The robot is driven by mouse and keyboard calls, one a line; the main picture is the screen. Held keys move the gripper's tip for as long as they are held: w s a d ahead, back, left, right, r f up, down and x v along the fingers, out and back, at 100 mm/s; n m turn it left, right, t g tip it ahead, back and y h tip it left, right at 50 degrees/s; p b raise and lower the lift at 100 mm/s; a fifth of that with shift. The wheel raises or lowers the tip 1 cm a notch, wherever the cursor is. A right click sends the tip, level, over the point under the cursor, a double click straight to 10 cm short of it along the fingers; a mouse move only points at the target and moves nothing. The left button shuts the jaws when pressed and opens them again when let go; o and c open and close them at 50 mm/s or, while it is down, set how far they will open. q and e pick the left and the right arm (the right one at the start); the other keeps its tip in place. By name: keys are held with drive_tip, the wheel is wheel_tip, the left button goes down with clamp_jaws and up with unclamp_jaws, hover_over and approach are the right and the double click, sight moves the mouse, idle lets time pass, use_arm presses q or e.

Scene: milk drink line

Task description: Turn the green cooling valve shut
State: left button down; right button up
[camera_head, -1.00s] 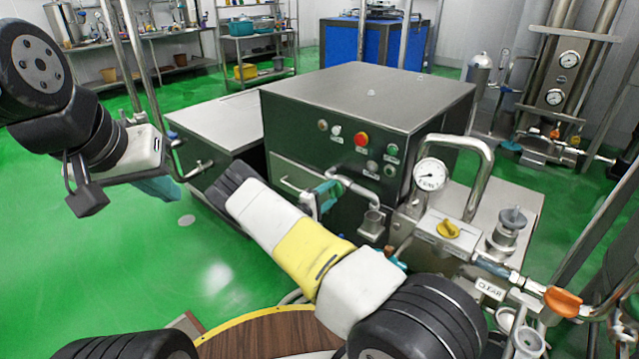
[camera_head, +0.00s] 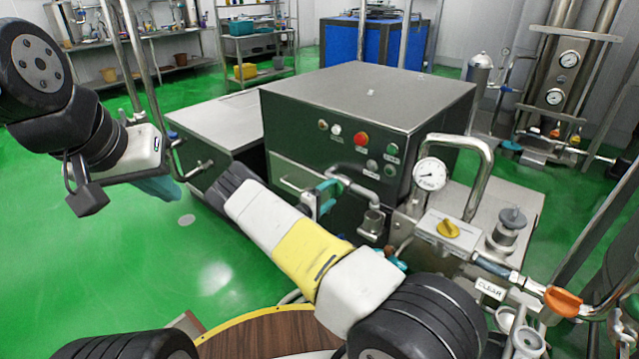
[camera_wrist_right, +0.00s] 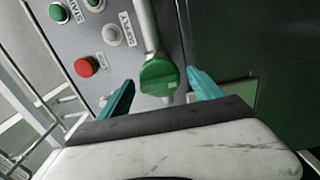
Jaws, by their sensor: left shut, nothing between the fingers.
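The green cooling valve (camera_wrist_right: 159,77) shows in the right wrist view as a green handle at the end of a metal pipe. My right gripper (camera_wrist_right: 163,92) is open, with one teal finger on each side of the handle and a visible gap to each. In the head view the right gripper (camera_head: 325,198) is at the front of the dark machine, beside its bent outlet pipe; I cannot make out the green handle there. My left gripper (camera_head: 160,189) is shut and empty, held over the floor at the left, away from the machine.
The dark machine (camera_head: 330,140) carries a red button (camera_head: 361,140) and several other buttons above the valve. A gauge (camera_head: 430,174), a yellow knob (camera_head: 448,228) and an orange handle (camera_head: 562,301) stand to the right. Green floor is free at left.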

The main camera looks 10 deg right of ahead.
drive_tip(key=v, duration=0.7)
drive_tip(key=shift+s+a, duration=0.25)
drive_tip(key=shift+a, duration=0.05)
